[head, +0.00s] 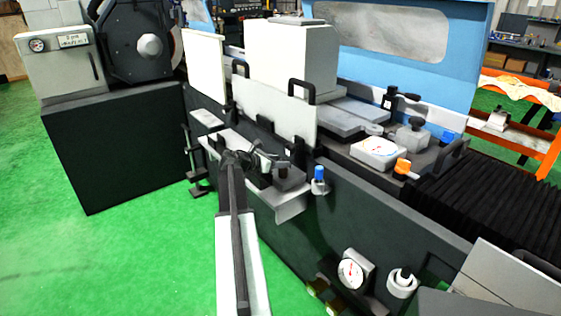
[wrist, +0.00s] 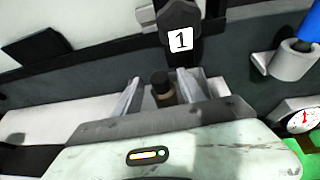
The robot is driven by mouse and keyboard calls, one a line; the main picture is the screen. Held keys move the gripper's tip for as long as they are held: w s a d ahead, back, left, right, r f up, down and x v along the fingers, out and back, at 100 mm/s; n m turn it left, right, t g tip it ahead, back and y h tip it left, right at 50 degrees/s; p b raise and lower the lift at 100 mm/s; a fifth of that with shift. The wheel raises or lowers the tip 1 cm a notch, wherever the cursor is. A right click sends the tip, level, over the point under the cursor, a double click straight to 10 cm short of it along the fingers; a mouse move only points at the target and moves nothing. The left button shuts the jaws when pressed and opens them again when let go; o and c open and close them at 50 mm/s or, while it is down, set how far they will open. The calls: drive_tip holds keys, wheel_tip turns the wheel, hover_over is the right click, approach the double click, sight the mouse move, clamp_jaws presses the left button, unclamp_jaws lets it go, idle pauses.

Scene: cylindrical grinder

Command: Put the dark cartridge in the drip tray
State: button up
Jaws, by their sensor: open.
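The dark cartridge (wrist: 161,82) has a black cap and a brownish body. In the wrist view it stands between the two pale fingers of my gripper (wrist: 157,90), with gaps beside it. My gripper is open; the cartridge's lower end is hidden by the gripper body. In the head view my gripper (head: 284,174) is over a light grey ledge on the machine's front, which looks like the drip tray (head: 293,208). The pale ledge also shows at left in the wrist view (wrist: 70,112). Whether the cartridge rests on it I cannot tell.
A blue cartridge (head: 318,174) sits in a ring holder right of my gripper. A black part labelled 1 (wrist: 180,18) is just beyond the fingers. A dial gauge (head: 351,273) and a ring holder (head: 402,286) are lower right. Green floor at left is clear.

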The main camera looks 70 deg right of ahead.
drive_tip(key=p+v, duration=0.4)
drive_tip(key=v, duration=0.8)
drive_tip(key=shift+r, duration=0.15)
drive_tip(key=shift+w, duration=0.1)
drive_tip(key=w+a+f+m+t+y, duration=0.1)
drive_tip(key=w+a+f+m+t, duration=0.15)
drive_tip(key=w+a, duration=0.5)
drive_tip(key=w+a+f+m+t+y, duration=0.15)
drive_tip(key=w+a+f, duration=0.3)
drive_tip(key=a, duration=0.65)
drive_tip(key=w+a+f+m+t+y, duration=0.1)
drive_tip(key=w+a+f+m+y, duration=0.15)
drive_tip(key=w+a, duration=0.6)
drive_tip(key=a+f+m+y, duration=0.2)
drive_tip(key=a+y, duration=0.1)
drive_tip(key=a, duration=1.8)
drive_tip(key=w+a+f+m+t+y, duration=0.1)
drive_tip(key=a+f+m+y, duration=0.2)
drive_tip(key=a, duration=1.8)
drive_tip(key=shift+w+a+m+y, duration=0.25)
drive_tip(key=shift+m+y, duration=0.1)
drive_tip(key=shift+y, duration=0.15)
drive_tip(key=shift+f, duration=0.1)
